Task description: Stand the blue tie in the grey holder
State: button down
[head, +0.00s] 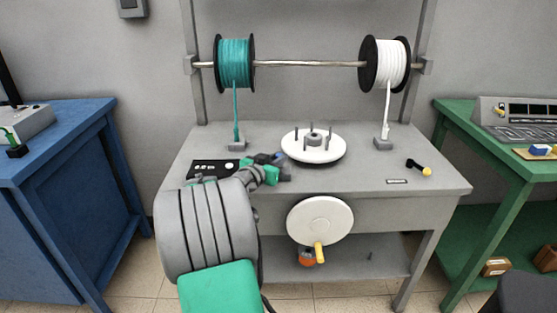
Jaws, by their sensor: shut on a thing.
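My gripper (281,168) is over the left middle of the grey table, just left of the white turntable. Two small grey blocks are on the table: the left block (237,145) under the teal cord and the right block (383,144) under the white cord. I cannot tell which thing is the grey holder. My arm covers the table's front left part.
A white turntable (300,153) with upright pegs stands mid-table. Teal (235,62) and white (391,63) spools hang on a rod above. A black panel (207,168) lies left, a black, yellow-tipped tool (419,168) right. A white crank wheel (320,221) is in front.

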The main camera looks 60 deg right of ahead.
dwell(0.3)
jog(key=shift+f+b, duration=1.1)
jog(key=shift+b, duration=0.1)
jog(key=shift+f+b, duration=0.5)
jog(key=shift+b, duration=0.1)
